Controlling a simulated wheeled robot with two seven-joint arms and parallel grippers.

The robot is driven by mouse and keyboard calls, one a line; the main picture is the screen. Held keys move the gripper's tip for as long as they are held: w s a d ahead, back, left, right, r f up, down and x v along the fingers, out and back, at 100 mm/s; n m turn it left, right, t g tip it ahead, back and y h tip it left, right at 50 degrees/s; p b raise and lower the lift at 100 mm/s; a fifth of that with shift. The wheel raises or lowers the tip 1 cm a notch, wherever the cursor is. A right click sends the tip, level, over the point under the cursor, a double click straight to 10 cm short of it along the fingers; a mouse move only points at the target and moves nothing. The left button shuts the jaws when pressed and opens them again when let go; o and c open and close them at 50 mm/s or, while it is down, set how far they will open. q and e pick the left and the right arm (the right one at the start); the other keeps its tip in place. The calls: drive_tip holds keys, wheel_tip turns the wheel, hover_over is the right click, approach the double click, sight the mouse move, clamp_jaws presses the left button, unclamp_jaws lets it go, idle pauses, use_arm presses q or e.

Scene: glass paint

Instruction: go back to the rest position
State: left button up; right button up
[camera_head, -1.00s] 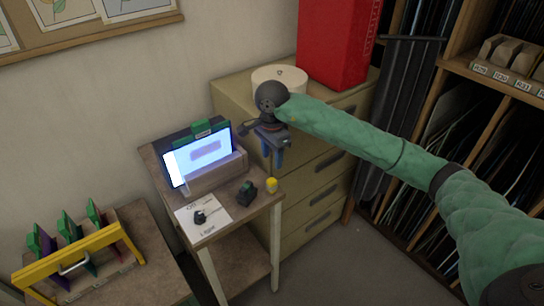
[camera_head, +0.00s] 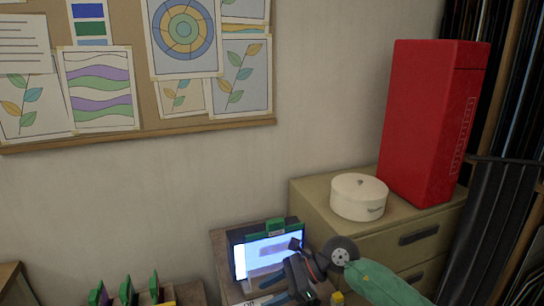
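My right arm comes in from the lower right in a green sleeve. My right gripper (camera_head: 275,289) is at the bottom centre, in front of a lit screen (camera_head: 265,256) with a green clip on top. Its two blue-tipped fingers look apart, with nothing seen between them. The gripper and wrist cover the lower right part of the screen. My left gripper is out of view.
A beige drawer cabinet (camera_head: 310,205) stands right of the screen, carrying a round white tin (camera_head: 359,197) and a tall red box (camera_head: 428,120). A small yellow item (camera_head: 337,298) shows below the wrist. Green-topped pieces (camera_head: 126,292) stand at the lower left.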

drive_tip(key=s+a+r+m+t+y, duration=0.2)
drive_tip(key=a+r+m+y, duration=0.25)
drive_tip(key=r+y, duration=0.25)
drive_tip(key=w+d+r+m+t+y, duration=0.15)
drive_tip(key=d+r+m+t, duration=0.35)
drive_tip(key=m+t, duration=0.85)
drive_tip(key=s+d+f+m+t+h, duration=0.1)
drive_tip(key=d+f+m+h, duration=0.85)
drive_tip(key=m, duration=0.45)
drive_tip(key=d+f+m+t+h, duration=0.1)
drive_tip(key=d+f+m+h, duration=0.7)
drive_tip(key=m+h, duration=0.45)
drive_tip(key=s+d+f+m+g+y, duration=0.1)
drive_tip(key=s+d+f+m+g, duration=0.1)
drive_tip(key=s+f+m+g, duration=0.6)
drive_tip(key=s+d+f+m+g+y, duration=0.15)
drive_tip(key=s+f+g, duration=0.35)
drive_tip(key=s+f, duration=0.8)
drive_tip(key=s+a+f, duration=0.1)
drive_tip(key=s+f, duration=0.1)
drive_tip(key=f, duration=1.1)
drive_tip(key=s+a+f+g, duration=0.1)
drive_tip(key=s+f, duration=0.2)
drive_tip(key=f, duration=1)
drive_tip(key=s+a+f, duration=0.1)
drive_tip(key=s+f, duration=0.2)
drive_tip(key=f, duration=1)
drive_tip(key=shift+s+f+n+g, duration=0.2)
drive_tip(key=shift+f+n+g, duration=0.05)
drive_tip(key=shift+n+g, duration=0.1)
